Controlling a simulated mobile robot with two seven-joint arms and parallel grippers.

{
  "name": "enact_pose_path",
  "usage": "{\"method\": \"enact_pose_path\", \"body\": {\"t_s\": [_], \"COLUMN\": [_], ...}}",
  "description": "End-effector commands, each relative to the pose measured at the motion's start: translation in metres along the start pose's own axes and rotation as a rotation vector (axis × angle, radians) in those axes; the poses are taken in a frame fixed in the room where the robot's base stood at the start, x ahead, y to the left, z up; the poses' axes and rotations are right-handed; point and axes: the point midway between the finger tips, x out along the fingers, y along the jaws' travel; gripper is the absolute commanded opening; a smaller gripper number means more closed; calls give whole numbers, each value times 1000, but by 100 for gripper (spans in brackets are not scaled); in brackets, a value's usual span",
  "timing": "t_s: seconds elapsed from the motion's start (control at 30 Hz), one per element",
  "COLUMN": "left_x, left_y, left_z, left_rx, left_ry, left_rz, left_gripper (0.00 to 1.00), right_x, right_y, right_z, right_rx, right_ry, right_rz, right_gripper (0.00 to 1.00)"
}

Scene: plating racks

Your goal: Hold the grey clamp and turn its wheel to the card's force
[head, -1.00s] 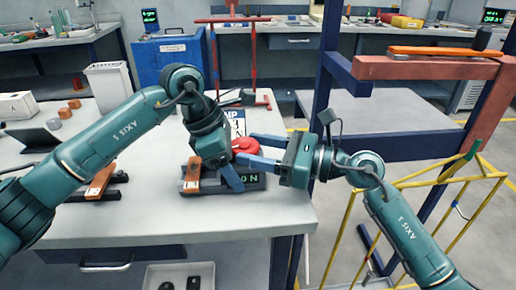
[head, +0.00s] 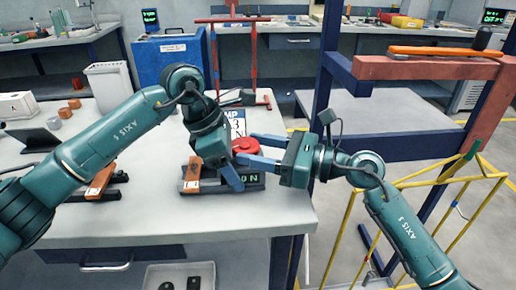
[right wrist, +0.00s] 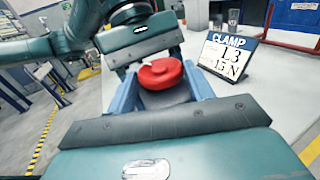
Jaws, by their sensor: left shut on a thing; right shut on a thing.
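The red wheel (head: 246,146) sits on top of the clamp beside the card. It also shows in the right wrist view (right wrist: 161,73), between the blue fingers. My right gripper (head: 246,152) is shut on the wheel from the right. My left gripper (head: 234,182) is shut on the grey clamp below it and hides much of its body. The clamp's dark base has a green display (head: 250,182) ending in "0 N"; any digits further left are hidden. The card (right wrist: 229,56) stands behind the wheel and reads CLAMP, L3 and what looks like 15 N; a decimal point is unclear.
A white bin (head: 108,85) and a blue case (head: 168,60) stand behind. The table's front edge is close; yellow rails (head: 440,180) are at right.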

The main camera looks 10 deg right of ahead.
Motion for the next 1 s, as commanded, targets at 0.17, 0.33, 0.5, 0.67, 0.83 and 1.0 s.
{"method": "enact_pose_path", "body": {"t_s": [0.17,0.33,0.5,0.67,0.83,1.0], "left_x": [0,0,0,0,0,0], "left_y": [0,0,0,0,0,0], "left_z": [0,0,0,0,0,0], "left_rx": [-2,-2,-2,-2,-2,-1], "left_ry": [0,0,0,0,0,0], "left_rz": [0,0,0,0,0,0], "left_gripper": [20,20,20,20,20,20], "right_x": [-1,0,-10,-38,-76,-105], "right_y": [-1,-1,-1,-1,-1,-1], "right_z": [0,0,-1,-2,-1,-1], "right_rx": [-1,0,-1,0,1,1], "right_ry": [1,0,2,6,5,4], "right_rz": [-3,-2,-4,-5,-5,-4], "right_gripper": [61,61,61,61,61,61]}}
